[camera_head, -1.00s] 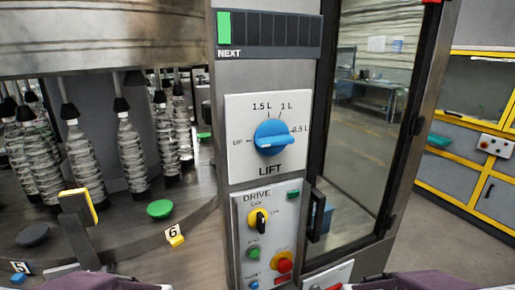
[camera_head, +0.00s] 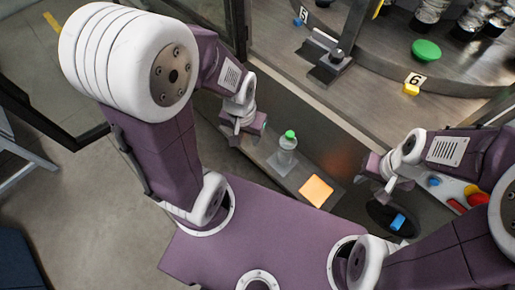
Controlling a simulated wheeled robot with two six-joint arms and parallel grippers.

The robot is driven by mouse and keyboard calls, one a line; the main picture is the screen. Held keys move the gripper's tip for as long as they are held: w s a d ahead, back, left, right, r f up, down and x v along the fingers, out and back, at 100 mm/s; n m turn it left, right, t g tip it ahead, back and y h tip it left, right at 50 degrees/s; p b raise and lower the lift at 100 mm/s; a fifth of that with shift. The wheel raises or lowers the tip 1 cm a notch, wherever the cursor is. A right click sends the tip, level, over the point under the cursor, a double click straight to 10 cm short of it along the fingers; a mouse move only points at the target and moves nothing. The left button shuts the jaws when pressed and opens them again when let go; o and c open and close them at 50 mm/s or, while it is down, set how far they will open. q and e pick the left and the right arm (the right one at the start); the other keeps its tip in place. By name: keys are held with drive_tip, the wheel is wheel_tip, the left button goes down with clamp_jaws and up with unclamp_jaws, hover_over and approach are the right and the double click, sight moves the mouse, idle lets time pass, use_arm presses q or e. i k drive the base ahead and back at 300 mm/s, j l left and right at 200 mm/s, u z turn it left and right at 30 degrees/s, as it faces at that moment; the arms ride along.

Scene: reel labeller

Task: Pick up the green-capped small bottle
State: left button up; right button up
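The green-capped small bottle (camera_head: 285,155) is clear and stands upright on a small pale square on a narrow grey ledge, in the middle of the head view. My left gripper (camera_head: 244,127) is just left of the bottle and apart from it, pointing down. It holds nothing I can see, but its finger gap is unclear. My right gripper (camera_head: 383,187) is well to the right of the bottle, near the dark round recess. Its fingers are too small and angled to show whether they are open.
An orange square (camera_head: 316,191) lies on the ledge right of the bottle. A blue object (camera_head: 398,221) sits at a dark round recess. Red and yellow controls (camera_head: 474,195) lie at right. Behind, the machine table carries a green disc (camera_head: 425,50) and a yellow number 6 marker (camera_head: 412,87).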

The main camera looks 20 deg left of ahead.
sight(288, 143)
drive_tip(key=u, duration=0.3)
drive_tip(key=l+u, duration=0.25)
drive_tip(key=u, duration=0.2)
drive_tip(key=k+l+u, duration=0.1)
drive_tip(key=u, duration=0.35)
drive_tip(key=k+l+u, duration=0.15)
drive_tip(key=u, duration=0.35)
drive_tip(key=k+l+u, duration=0.1)
drive_tip(key=u, duration=0.35)
drive_tip(key=k+l, duration=0.05)
drive_tip(key=l, duration=0.05)
